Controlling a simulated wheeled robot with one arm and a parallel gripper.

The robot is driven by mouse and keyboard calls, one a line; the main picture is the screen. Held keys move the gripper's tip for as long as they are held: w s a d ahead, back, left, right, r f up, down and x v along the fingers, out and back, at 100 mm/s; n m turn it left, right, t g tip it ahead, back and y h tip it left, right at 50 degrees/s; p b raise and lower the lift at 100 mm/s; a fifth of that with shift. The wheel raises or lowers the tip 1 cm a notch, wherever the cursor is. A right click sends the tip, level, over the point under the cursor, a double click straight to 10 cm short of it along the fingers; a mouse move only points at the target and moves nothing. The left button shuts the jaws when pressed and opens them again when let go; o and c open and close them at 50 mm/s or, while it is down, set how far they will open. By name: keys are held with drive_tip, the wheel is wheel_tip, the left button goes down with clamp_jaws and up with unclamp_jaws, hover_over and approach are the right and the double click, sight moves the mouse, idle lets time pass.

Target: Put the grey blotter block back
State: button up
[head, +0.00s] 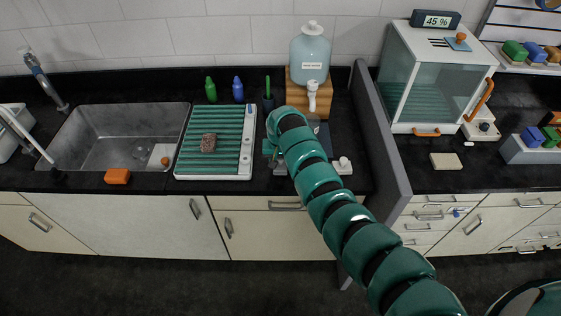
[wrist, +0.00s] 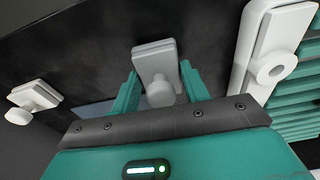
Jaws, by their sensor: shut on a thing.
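The grey blotter block (wrist: 154,62), a flat block with a round knob, sits between the two teal fingers of my gripper (wrist: 160,88) in the wrist view. The gripper is shut on it. The black counter lies behind it, and I cannot tell whether the block touches the counter. In the head view my gripper (head: 272,150) is just right of the ribbed green rack, and my arm hides most of it and the block. A similar white block with a knob (wrist: 36,96) stands apart at the left of the wrist view; it also shows in the head view (head: 343,166).
The green rack (head: 247,150) holds a brown speckled piece (head: 208,143). A dispenser bottle (head: 310,55) on a wooden stand is behind my gripper. A dark upright partition (head: 378,130) stands at right, before a glass case (head: 436,80). A sink (head: 120,135) is at left.

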sight(281, 160)
drive_tip(key=shift+f, duration=0.4)
drive_tip(key=shift+f, duration=0.1)
drive_tip(key=o, duration=0.9)
drive_tip(key=r+b, duration=0.1)
drive_tip(key=r, duration=0.2)
drive_tip(key=r+b, duration=0.1)
drive_tip(key=r, duration=0.2)
drive_tip(key=s+r+b, duration=0.1)
drive_tip(key=r, duration=0.3)
drive_tip(key=shift+r, duration=0.1)
drive_tip(key=shift+s+r, duration=0.2)
drive_tip(key=shift+r, duration=0.75)
